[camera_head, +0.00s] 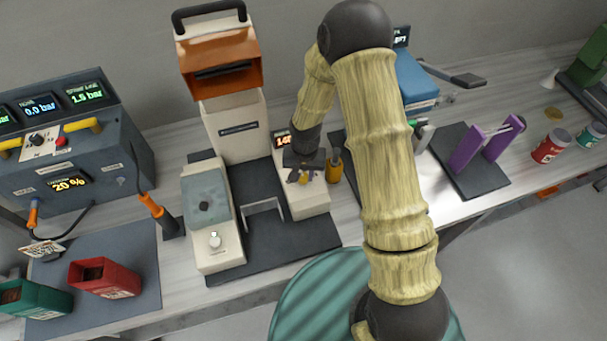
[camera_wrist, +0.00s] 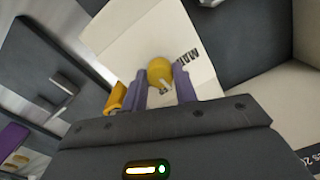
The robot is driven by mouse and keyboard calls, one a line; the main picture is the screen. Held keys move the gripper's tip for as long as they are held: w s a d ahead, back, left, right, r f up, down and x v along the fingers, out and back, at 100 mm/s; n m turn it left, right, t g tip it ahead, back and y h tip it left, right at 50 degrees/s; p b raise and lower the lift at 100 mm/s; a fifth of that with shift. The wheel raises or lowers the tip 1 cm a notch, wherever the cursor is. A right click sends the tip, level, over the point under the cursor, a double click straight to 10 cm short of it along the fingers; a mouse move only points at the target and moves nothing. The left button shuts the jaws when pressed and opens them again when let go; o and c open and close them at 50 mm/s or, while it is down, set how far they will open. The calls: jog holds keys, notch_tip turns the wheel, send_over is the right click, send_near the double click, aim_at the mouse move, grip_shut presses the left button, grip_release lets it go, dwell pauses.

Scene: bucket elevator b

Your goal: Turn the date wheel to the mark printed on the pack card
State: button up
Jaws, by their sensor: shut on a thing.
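My gripper (camera_head: 304,174) is over the right-hand block of the cream and orange machine (camera_head: 235,125). The knob sits on a cream panel with dark lettering that starts "MAIN", partly hidden. A small card with print (camera_head: 42,248) stands at the left by the grey console; its print is too small to read. I cannot tell which part is the date wheel.
A yellow cylinder with a dark top (camera_head: 335,168) stands close right of my gripper. Red (camera_head: 105,277) and green (camera_head: 35,298) boxes lie on a grey mat at left. The console (camera_head: 75,150) stands behind them. A purple stand (camera_head: 487,145) and jars are at right.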

aim_at(304, 175)
jog(key=n, duration=0.3)
jog(key=shift+n+b, duration=0.35)
jog(key=shift+n, duration=0.05)
jog(key=n, duration=0.3)
jog(key=shift+n, duration=0.3)
jog(key=n, duration=0.6)
jog(key=shift+w, duration=0.1)
jog(key=shift+n, duration=0.3)
jog(key=o, duration=1)
jog(key=shift+c, duration=0.2)
jog(key=shift+r, duration=0.1)
notch_tip(304, 175, up, 17)
jog(key=b, duration=0.1)
jog(key=shift+w+r+b, duration=0.15)
jog(key=shift+b, duration=0.2)
jog(key=shift+d, duration=0.1)
